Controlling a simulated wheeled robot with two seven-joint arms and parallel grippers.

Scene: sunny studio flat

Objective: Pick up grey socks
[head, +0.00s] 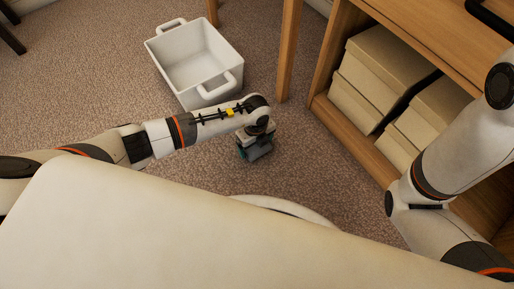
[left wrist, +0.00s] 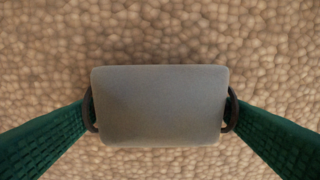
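A grey block-like bundle with rounded corners, which looks like the grey socks (left wrist: 160,105), fills the middle of the left wrist view. My left gripper (left wrist: 160,110) has its green fingers on either side of it, with dark tips right at its left and right edges. I cannot tell whether the fingers press on it. In the head view my left gripper (head: 257,155) points down at or just above the carpet; the socks cannot be made out clearly there. My right arm shows at the right, but its gripper is out of view.
A white two-handled basket (head: 205,62), empty, stands on the carpet behind my left arm. A wooden shelf unit (head: 322,104) with pale boxes (head: 372,78) is at the right. A wooden leg (head: 289,50) stands between them. Open carpet (head: 90,90) lies at the left.

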